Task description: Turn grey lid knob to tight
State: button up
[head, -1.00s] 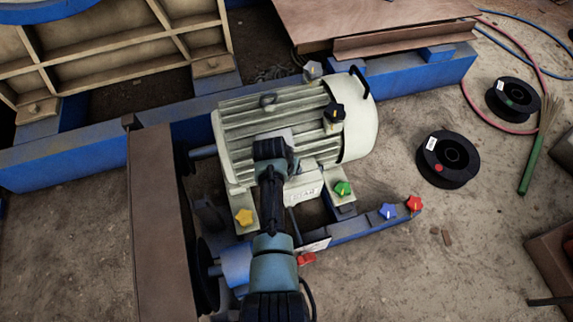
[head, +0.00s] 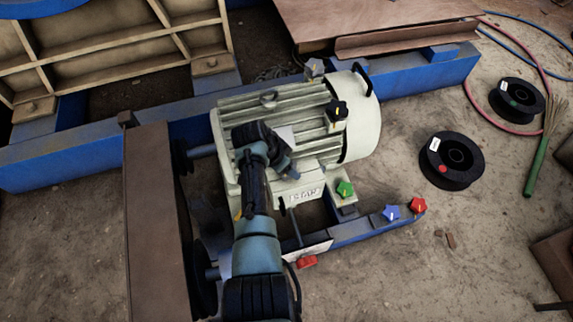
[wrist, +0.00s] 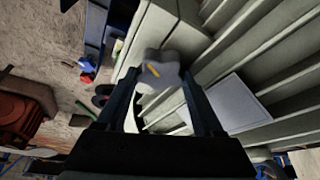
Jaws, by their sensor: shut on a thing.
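A grey star-shaped knob (wrist: 160,70) with a yellow pointer line sits between my fingertips in the wrist view. My gripper (wrist: 159,78) is shut on this knob, with one finger on each side. In the head view my gripper (head: 290,170) is over the front of the cream finned motor (head: 235,118), by its terminal box (head: 308,194); my wrist hides most of the held knob there. Another grey knob (head: 314,68) stands at the motor's back edge. The pointer's tight mark cannot be made out.
Black (head: 336,110), green (head: 345,189), blue (head: 391,212) and red (head: 417,205) knobs stand around the motor. Another red knob (head: 307,261) is near my forearm. A brown belt guard (head: 153,220) stands left. Cable spools (head: 450,160) lie on the floor at right.

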jog(key=o, duration=1.1)
